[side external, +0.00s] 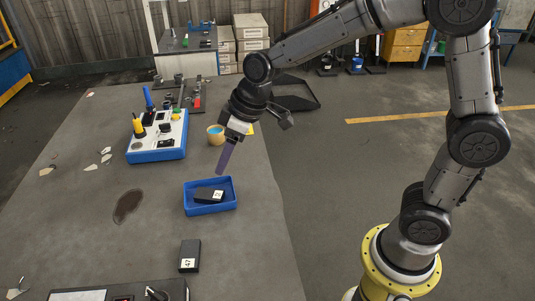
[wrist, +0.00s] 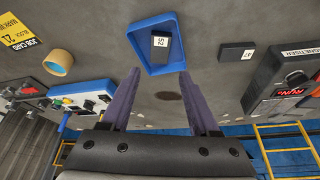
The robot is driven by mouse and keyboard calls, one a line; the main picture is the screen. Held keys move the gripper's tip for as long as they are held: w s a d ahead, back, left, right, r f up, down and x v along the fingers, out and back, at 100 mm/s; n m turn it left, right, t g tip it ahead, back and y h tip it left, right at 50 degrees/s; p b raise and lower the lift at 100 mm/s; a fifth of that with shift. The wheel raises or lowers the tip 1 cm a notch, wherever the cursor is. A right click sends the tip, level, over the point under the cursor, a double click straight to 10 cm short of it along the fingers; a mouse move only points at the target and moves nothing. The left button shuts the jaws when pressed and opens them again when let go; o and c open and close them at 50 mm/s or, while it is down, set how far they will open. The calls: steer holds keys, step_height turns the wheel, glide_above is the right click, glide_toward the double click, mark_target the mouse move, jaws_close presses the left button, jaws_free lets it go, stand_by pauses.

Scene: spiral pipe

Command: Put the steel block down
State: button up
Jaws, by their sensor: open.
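A dark steel block (side external: 207,195) with a white number label lies in the blue tray (side external: 187,207) on the bench. In the wrist view the block (wrist: 160,47) sits inside the tray (wrist: 143,42). A second dark block (side external: 190,250), labelled 47, lies on the bare bench in front of the tray; it also shows in the wrist view (wrist: 236,52), right of the tray. My gripper (side external: 220,172) is above the tray's far side, with purple fingers pointing down. In the wrist view the fingers (wrist: 159,73) are spread apart with nothing between them.
A yellow job card (wrist: 17,36) reads block 21. A magnetiser box (wrist: 285,80) with a red display is at the bench's front. Bench left of the tray is mostly clear, with a dark stain.

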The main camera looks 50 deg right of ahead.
steer(key=s+d+r+m, duration=0.1)
steer(key=s+d+r, duration=0.1)
steer(key=s, duration=0.6)
steer(key=s+d+r+m+t+h, duration=0.1)
steer(key=s+d+r+m, duration=0.1)
steer(key=s+d, duration=0.2)
steer(key=s+d+r+m+h, duration=0.1)
steer(key=s+d+r+m, duration=0.1)
steer(key=s, duration=0.9)
steer(key=shift+s+d+t, duration=0.3)
steer(key=shift+d, duration=0.45)
